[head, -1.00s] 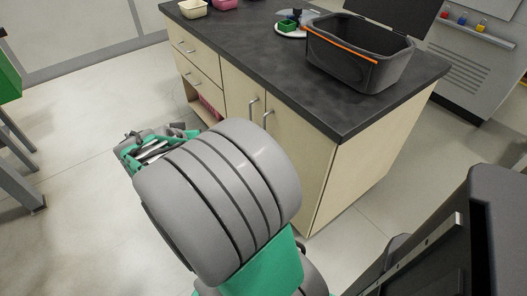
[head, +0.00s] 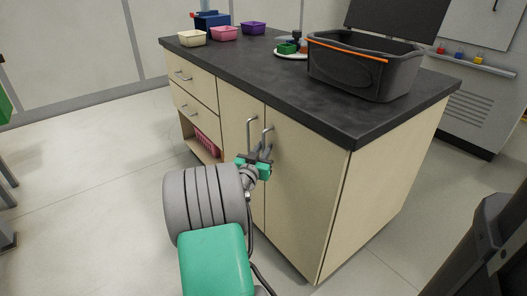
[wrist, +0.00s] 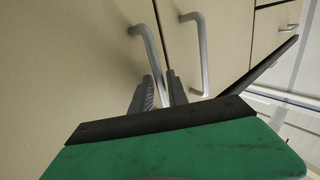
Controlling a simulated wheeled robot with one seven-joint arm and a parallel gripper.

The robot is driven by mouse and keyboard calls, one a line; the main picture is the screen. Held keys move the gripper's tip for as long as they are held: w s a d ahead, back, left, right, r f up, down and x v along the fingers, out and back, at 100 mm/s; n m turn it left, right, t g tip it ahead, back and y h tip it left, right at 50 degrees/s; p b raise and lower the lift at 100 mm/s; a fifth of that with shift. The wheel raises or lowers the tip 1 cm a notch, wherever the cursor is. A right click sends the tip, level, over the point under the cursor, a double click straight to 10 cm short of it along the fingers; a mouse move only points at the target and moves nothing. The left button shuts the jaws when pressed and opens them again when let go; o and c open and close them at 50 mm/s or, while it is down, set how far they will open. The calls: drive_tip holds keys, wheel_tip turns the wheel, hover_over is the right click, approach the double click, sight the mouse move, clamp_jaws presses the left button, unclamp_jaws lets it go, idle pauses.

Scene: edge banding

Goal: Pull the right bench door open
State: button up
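The right bench door (head: 300,190) is pale wood and looks shut, flush with the cabinet front. Its bar handle (head: 268,134) stands upright near the door's left edge. My gripper (head: 262,162) is at the lower part of this handle. The fingers look apart, one on each side of the bar, with a narrow gap. Their contact with the bar is not clear.
The left door's handle (head: 251,130) is close beside, also in the wrist view (wrist: 198,50). Drawers (head: 190,92) and an open shelf with a red basket (head: 206,142) are to the left. A dark bin (head: 362,70) stands on the worktop. The floor in front is clear.

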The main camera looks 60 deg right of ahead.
drive_tip(key=shift+d, duration=0.1)
clamp_jaws()
idle(1.4)
